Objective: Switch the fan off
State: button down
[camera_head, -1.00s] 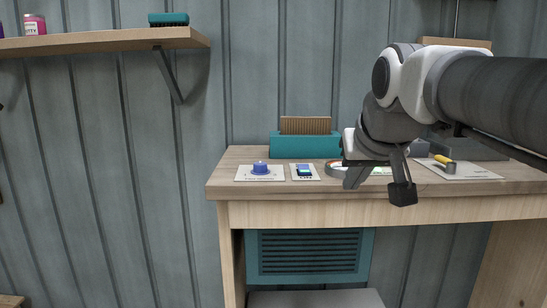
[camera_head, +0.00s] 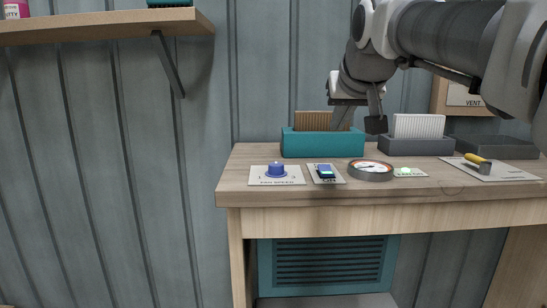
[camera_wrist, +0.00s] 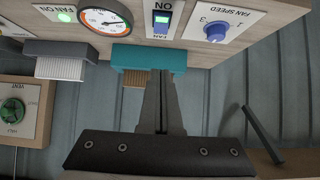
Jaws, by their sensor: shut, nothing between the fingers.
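The blue rocker switch (camera_head: 325,171) sits on a white plate marked ON on the bench top, between the fan speed knob (camera_head: 276,171) and a round gauge (camera_head: 371,170). In the wrist view the switch (camera_wrist: 162,22) shows a green patch. The small FAN ON lamp (camera_head: 405,172) glows green, also in the wrist view (camera_wrist: 66,16). My gripper (camera_head: 342,121) is shut and empty, above and behind the switch, near the teal box (camera_head: 322,144). In the wrist view its fingers (camera_wrist: 161,88) point toward the teal box and switch, apart from the switch.
A grey box with a white brush (camera_head: 416,146) and a yellow-handled lever (camera_head: 480,162) lie to the right on the bench (camera_head: 235,182). A VENT panel (camera_head: 462,97) hangs on the wall. A teal louvred unit (camera_head: 328,266) sits below. A shelf (camera_head: 100,27) is at upper left.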

send_over(326, 170)
jog(key=s, duration=0.1)
notch_tip(326, 170, down, 6)
jog(key=shift+f, duration=0.15)
notch_tip(326, 170, down, 2)
jog(key=shift+w+f+b, duration=0.15)
jog(key=shift+f+b, duration=0.1)
jog(key=shift+b, duration=0.1)
jog(key=shift+w+f, duration=0.1)
jog(key=shift+f, duration=0.6)
jog(key=shift+w+g+p, duration=0.15)
jog(key=shift+g+p, duration=0.15)
jog(key=shift+p, duration=0.55)
jog(key=shift+f, duration=0.25)
